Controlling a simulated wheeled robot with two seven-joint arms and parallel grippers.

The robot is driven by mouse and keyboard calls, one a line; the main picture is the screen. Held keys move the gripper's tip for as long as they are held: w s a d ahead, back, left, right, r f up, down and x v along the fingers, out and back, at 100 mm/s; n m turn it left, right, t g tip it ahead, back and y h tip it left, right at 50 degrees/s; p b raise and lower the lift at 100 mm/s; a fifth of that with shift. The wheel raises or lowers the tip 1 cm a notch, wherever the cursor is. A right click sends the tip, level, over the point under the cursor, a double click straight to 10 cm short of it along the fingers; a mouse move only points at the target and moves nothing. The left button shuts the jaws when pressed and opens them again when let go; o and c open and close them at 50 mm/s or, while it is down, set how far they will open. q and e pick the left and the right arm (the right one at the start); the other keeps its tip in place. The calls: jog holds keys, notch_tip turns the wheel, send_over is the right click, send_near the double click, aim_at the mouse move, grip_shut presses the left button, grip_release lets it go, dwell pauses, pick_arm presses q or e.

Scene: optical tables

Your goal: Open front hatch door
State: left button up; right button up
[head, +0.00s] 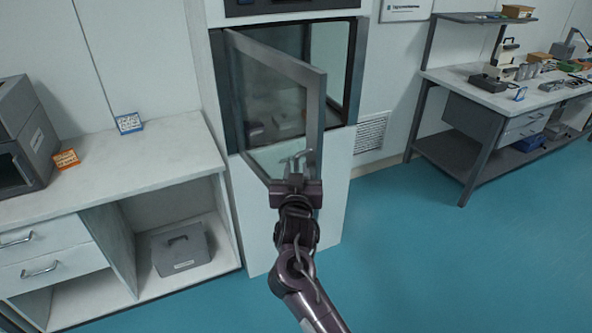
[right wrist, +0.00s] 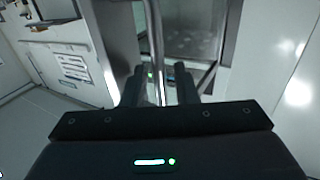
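The front hatch door (head: 312,118) is a framed glass panel that stands swung out from the cabinet opening, hinged at its left side. My right gripper (head: 297,172) is at the lower part of the door's free side, at the door handle (head: 299,156). In the right wrist view the handle's upright metal bar (right wrist: 155,40) runs down between the two dark fingers (right wrist: 160,88). The fingers are close together around the bar, with thin gaps showing beside it. My left gripper is not in view.
The hatch opening (head: 342,60) shows a dim interior. A white bench (head: 150,160) with a grey device (head: 25,135) stands at left, close to the door. A workbench (head: 480,90) stands at right. The blue floor (head: 420,260) at right is clear.

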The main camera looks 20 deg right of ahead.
jog(key=b+v, duration=0.2)
jog(key=v, duration=0.5)
jog(key=shift+a, duration=0.15)
